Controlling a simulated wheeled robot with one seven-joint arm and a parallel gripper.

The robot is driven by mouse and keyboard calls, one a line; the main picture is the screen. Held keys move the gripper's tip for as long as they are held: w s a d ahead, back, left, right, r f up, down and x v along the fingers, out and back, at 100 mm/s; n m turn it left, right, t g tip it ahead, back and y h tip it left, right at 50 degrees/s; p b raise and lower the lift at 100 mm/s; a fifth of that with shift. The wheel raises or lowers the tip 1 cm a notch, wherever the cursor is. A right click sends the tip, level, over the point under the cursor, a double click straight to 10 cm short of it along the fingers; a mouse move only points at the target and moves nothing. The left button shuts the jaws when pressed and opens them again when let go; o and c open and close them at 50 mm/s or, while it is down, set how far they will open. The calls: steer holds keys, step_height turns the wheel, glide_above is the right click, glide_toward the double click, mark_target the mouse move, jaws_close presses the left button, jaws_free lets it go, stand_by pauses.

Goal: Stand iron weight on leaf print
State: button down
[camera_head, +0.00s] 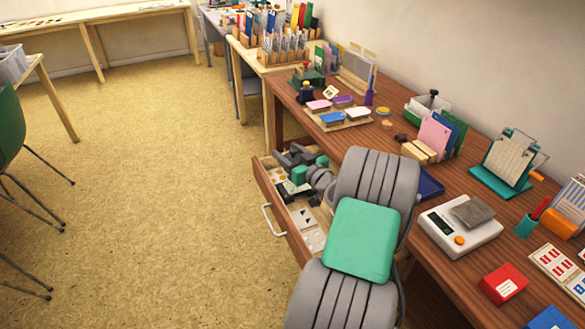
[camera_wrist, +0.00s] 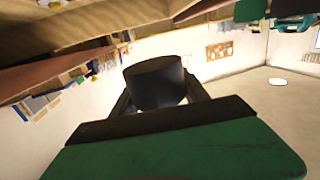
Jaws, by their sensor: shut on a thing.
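My gripper (camera_wrist: 160,95) is shut on a dark cylinder, the iron weight (camera_wrist: 155,82), which sits between the two fingers in the wrist view. In the head view my gripper (camera_head: 288,160) is over the open drawer (camera_head: 277,206), beyond my grey and green arm. The weight cannot be told apart from the dark gripper parts there. A light card with dark marks (camera_head: 302,217) lies in the drawer; I cannot tell whether any mark is a leaf print. My arm hides part of the drawer and the desk edge.
The brown desk (camera_head: 395,160) holds a tray of coloured inkpads (camera_head: 338,114), a white scale (camera_head: 460,228) with a grey plate, a red box (camera_head: 503,283) and printed cards (camera_head: 553,262). A teal stand (camera_head: 505,165) is behind the scale. The floor left of the drawer is clear.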

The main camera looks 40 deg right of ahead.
steer(key=shift+s+d+f, duration=0.3)
steer(key=shift+s+f, duration=0.05)
steer(key=shift+f, duration=0.15)
step_height(320, 180, down, 3)
steer(key=shift+s+d+f+b, duration=0.1)
steer(key=shift+d+f+b, duration=0.05)
steer(key=shift+b, duration=0.25)
steer(key=shift+f+b, duration=0.3)
steer(key=shift+b, duration=0.1)
steer(key=shift+f+b, duration=0.3)
steer(key=shift+b, duration=0.15)
steer(key=shift+s, duration=0.1)
